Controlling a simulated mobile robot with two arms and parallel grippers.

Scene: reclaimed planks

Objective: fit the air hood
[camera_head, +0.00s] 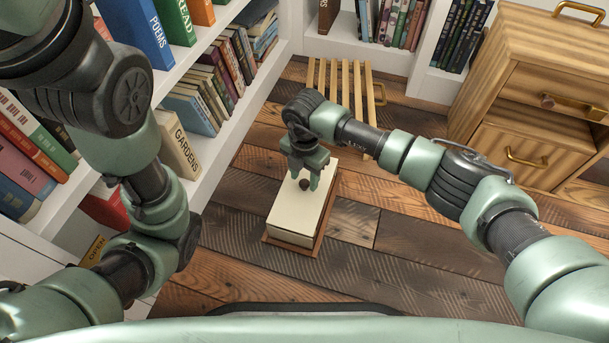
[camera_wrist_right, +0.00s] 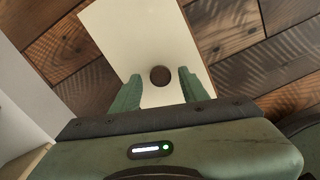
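The hood appears to be the cream, box-shaped piece (camera_head: 299,213) with a small dark round knob (camera_head: 304,184) on its top. It sits on a brown wooden base (camera_head: 319,232) on the plank floor. My right gripper (camera_head: 304,176) is over the far half of the cream piece, pointing down. In the right wrist view its two fingers (camera_wrist_right: 160,84) are apart, one on each side of the knob (camera_wrist_right: 160,76), with gaps between. The cream top (camera_wrist_right: 130,40) fills the middle of that view. My left arm rises at the left; its gripper is out of frame.
White bookshelves (camera_head: 247,103) full of books stand close on the left. A slatted wooden rack (camera_head: 340,85) lies behind the hood. A wooden drawer cabinet (camera_head: 540,105) stands at right. The plank floor (camera_head: 400,240) right of the hood is clear.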

